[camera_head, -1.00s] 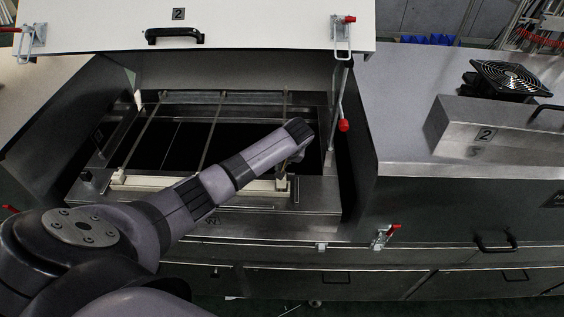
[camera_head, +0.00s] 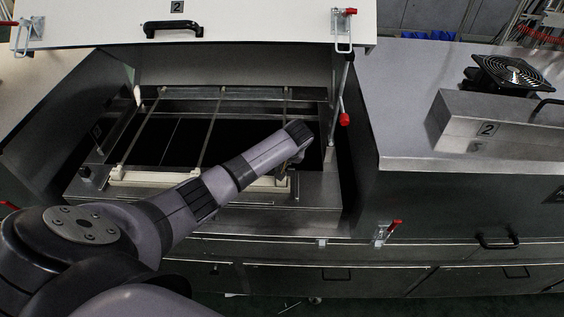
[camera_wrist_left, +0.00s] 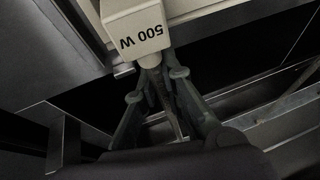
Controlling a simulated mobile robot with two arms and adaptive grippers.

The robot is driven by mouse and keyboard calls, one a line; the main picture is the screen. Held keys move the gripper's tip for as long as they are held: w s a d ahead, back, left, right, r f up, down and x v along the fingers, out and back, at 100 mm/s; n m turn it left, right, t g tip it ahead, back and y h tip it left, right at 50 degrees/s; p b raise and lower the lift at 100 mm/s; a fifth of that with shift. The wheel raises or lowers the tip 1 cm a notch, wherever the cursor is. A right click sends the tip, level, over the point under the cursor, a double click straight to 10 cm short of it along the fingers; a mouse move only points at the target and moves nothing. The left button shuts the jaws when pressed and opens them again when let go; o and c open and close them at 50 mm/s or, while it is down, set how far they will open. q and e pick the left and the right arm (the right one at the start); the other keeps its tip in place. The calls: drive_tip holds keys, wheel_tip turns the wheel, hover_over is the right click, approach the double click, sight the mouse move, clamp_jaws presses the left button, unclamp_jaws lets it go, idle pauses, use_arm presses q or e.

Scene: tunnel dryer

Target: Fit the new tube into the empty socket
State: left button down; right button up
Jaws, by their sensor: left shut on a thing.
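My left gripper (camera_head: 297,156) is low over the right part of the open dryer bay, mostly hidden behind my own wrist. In the left wrist view the left gripper (camera_wrist_left: 156,84) is shut on a thin piece, seemingly the tube, just below a pale block marked "500 W" (camera_wrist_left: 139,30). Whether the block belongs to the tube or to a socket is unclear. In the head view thin rods (camera_head: 211,130) span the bay down to a pale near rail (camera_head: 150,179). My forearm covers part of that rail, and I cannot tell which socket is empty. My right gripper is not seen.
The white lid marked 2 (camera_head: 250,25) stands raised behind the bay, with a red-tipped latch (camera_head: 344,118) at its right. A steel cover marked 2 (camera_head: 486,130) and a fan (camera_head: 510,72) lie on the right-hand top. Dark bay walls closely surround the gripper.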

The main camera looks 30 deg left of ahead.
use_arm(q)
drive_tip(key=shift+f, duration=0.25)
drive_tip(key=c, duration=1.6)
unclamp_jaws()
drive_tip(key=v, duration=1.2)
drive_tip(key=shift+s, duration=0.1)
